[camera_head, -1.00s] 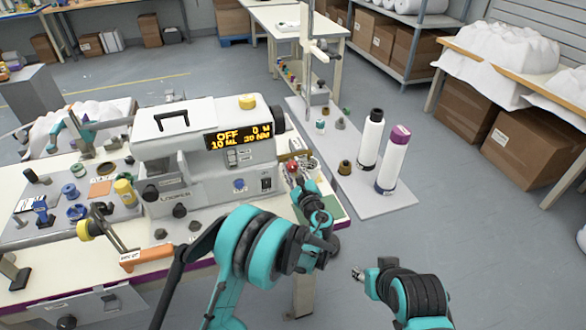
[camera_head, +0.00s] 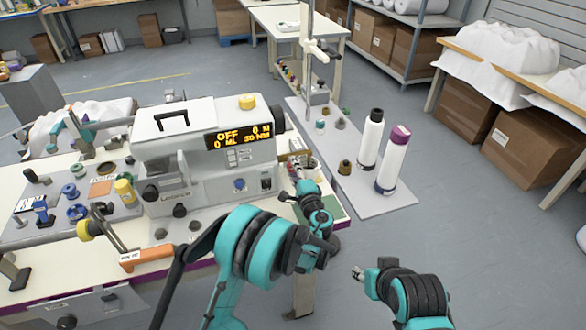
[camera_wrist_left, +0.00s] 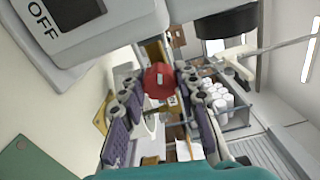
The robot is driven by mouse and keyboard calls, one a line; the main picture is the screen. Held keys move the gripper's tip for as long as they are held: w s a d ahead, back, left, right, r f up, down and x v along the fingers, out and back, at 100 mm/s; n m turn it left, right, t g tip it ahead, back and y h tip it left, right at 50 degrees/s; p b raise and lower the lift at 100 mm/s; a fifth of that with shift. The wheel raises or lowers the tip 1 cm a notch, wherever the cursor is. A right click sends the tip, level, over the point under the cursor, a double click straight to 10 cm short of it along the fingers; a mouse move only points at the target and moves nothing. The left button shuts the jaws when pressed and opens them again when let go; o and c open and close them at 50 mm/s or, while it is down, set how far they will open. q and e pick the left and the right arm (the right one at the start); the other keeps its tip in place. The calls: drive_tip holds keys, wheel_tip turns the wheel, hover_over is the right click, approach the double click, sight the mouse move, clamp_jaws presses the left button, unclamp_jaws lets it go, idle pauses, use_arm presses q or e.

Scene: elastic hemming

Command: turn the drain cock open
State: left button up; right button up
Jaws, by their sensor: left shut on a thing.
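The drain cock's red knob (camera_wrist_left: 159,81) shows between the two finger pads of my left gripper (camera_wrist_left: 162,92) in the left wrist view. The fingers are closed on its sides. In the head view my left gripper (camera_head: 298,176) is at the right end of the white machine (camera_head: 200,140), and its fingers hide the knob there. The angle of the cock is hard to tell. My right gripper (camera_head: 358,273) is low in the head view, over the floor and away from the machine; its jaws are too small to read.
A small cup (camera_head: 310,165) stands close behind my left gripper.

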use_arm(q)
drive_tip(key=shift+n, duration=1.6)
drive_tip(key=o, duration=0.9)
drive_tip(key=v, duration=1.2)
